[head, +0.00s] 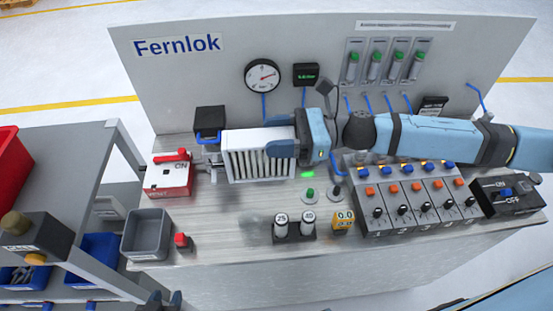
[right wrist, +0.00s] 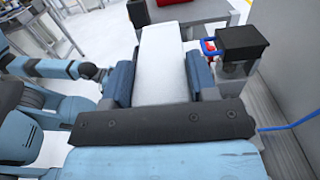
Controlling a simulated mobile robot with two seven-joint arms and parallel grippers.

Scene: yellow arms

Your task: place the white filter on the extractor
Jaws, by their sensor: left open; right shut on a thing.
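The white filter (head: 258,158) is a pleated box with a white frame, held above the bench with its slatted side toward the head camera. My right gripper (head: 282,144) comes from the right and is shut on it. In the right wrist view the filter's plain white face (right wrist: 161,62) lies between the two blue fingers. A black box with a blue handle (head: 209,121) stands just left of the filter, likely part of the extractor; the filter partly hides the fittings there. My left gripper (head: 164,299) is open and empty at the bottom edge, low in front of the bench.
A red and white ON switch box (head: 168,177), a grey bin (head: 147,234) and a red button (head: 182,241) sit on the bench's left. Weights (head: 294,225) and a row of switch modules (head: 415,200) stand in front and right. The grey back panel (head: 180,80) rises behind.

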